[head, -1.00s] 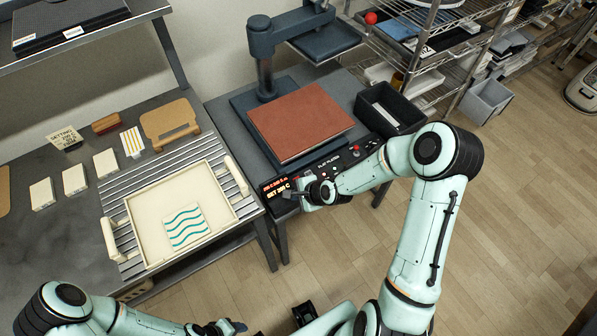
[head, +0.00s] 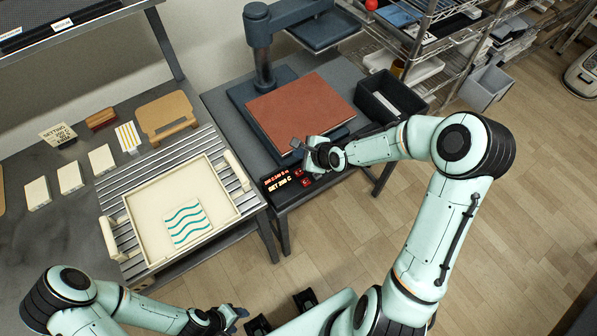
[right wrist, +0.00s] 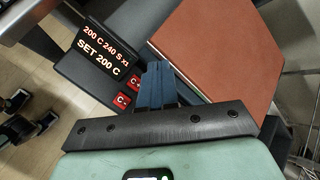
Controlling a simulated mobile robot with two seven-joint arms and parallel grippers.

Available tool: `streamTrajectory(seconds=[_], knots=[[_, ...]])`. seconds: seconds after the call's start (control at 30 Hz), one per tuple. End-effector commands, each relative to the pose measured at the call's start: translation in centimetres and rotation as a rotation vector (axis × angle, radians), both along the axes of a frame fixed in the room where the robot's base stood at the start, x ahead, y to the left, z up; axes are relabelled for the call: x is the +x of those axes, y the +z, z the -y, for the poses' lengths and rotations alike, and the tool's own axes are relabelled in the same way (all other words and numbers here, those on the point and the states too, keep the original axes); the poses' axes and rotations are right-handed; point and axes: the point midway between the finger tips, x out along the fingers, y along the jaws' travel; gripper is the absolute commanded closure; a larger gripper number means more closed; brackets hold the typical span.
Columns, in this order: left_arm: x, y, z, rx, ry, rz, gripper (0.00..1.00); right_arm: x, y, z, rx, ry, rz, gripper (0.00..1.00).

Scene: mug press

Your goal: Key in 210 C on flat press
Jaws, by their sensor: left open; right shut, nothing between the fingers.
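The flat press (head: 300,108) has a red-brown pad, and its upper plate is swung aside behind it. Its front display (head: 279,184) reads SET 200 C; the right wrist view shows this display (right wrist: 105,52) with a smaller line, 200 C 240 S x1, above. Red buttons (right wrist: 121,99) sit beside the display; one label looks like C-, the other is partly covered. My right gripper (head: 298,146) is shut and empty over the press's front panel; its blue fingers (right wrist: 156,80) hide part of the button row. My left gripper (head: 238,314) is open and empty at the bottom, away from the press.
A cream tray (head: 136,240) with a wavy-striped tile stands on the slatted rack at left. A setting card (head: 58,134) and several pale blocks stand behind it. A black bin (head: 390,98) is right of the press, with a wire shelf beyond.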

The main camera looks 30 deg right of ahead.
Motion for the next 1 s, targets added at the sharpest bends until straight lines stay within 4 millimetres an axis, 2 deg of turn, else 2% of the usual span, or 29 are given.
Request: streamTrajectory(seconds=[0.5, 0.73, 1.0], knots=[[-2.9, -6.6, 0.0, 0.000, 0.001, -0.033, 0.47, -0.1, -6.2, 0.0, -0.001, 0.001, -0.002, 1.00], [-3.2, -7.8, 0.0, 0.000, 0.000, -0.037, 0.47, 0.0, -8.2, 0.0, 0.000, 0.001, -0.001, 1.00], [-3.2, -7.8, 0.0, 0.000, 0.000, -0.037, 0.47, 0.0, -8.3, 0.0, 0.000, 0.000, 0.000, 1.00]])
